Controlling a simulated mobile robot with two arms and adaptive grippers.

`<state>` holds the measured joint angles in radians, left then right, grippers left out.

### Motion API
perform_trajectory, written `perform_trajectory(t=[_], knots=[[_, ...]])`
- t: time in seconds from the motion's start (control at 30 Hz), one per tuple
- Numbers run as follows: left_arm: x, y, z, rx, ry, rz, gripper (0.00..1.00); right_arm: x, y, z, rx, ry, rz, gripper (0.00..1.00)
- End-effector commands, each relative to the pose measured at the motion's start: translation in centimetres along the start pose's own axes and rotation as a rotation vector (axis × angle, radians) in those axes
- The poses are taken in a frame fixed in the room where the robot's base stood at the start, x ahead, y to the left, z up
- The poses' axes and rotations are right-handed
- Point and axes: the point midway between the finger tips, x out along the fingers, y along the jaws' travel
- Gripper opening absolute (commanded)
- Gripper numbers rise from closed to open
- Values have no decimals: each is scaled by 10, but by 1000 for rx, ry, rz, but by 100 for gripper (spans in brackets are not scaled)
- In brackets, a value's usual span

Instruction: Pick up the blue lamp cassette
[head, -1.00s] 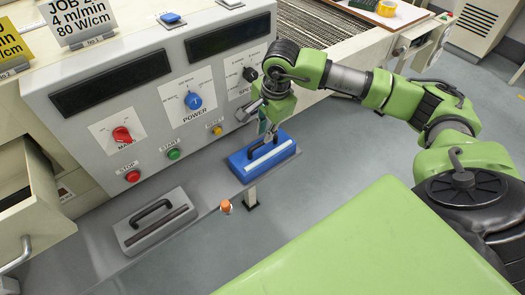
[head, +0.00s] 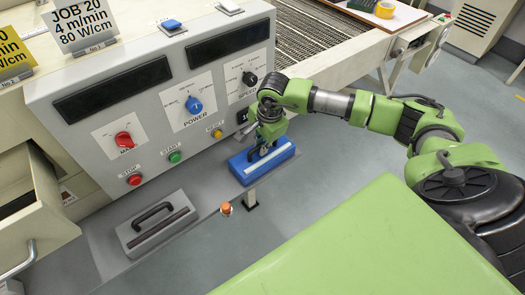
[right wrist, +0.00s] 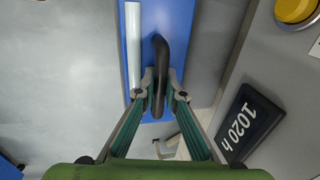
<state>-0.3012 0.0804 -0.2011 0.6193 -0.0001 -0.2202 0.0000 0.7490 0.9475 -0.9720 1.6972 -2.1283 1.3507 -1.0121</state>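The blue lamp cassette (head: 242,172) lies on the grey ledge below the control panel, with a white strip along its top and a dark arched handle. It also shows in the right wrist view (right wrist: 178,25), where the handle (right wrist: 161,50) runs between my fingertips. My right gripper (head: 265,151) is down at the handle. In the right wrist view, the right gripper (right wrist: 159,88) has its two fingertips drawn in against both sides of the handle. The cassette still rests on the ledge. My left gripper is out of view.
A grey cassette (head: 158,222) with a black handle lies further left on the ledge. An orange knob (head: 226,208) stands near the blue cassette. The control panel (head: 95,128) with knobs and buttons rises just behind. An open drawer (head: 38,205) juts out at left.

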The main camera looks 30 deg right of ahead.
Motion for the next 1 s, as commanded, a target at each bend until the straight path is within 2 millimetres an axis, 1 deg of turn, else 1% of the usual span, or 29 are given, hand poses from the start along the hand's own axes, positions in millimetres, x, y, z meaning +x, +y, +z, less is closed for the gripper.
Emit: perform_trajectory(t=[0.37,0.57,0.7,0.87,1.0], knots=[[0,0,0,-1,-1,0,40,-3,-2,0,1,-1,-5,0],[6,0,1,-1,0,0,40,-12,-5,0,0,-1,-8,0],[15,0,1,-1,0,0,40,-30,-9,-1,1,1,-10,0],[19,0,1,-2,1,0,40,-60,-9,24,-5,-3,-11,0],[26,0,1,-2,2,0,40,-92,-8,50,-6,-3,-13,0]])
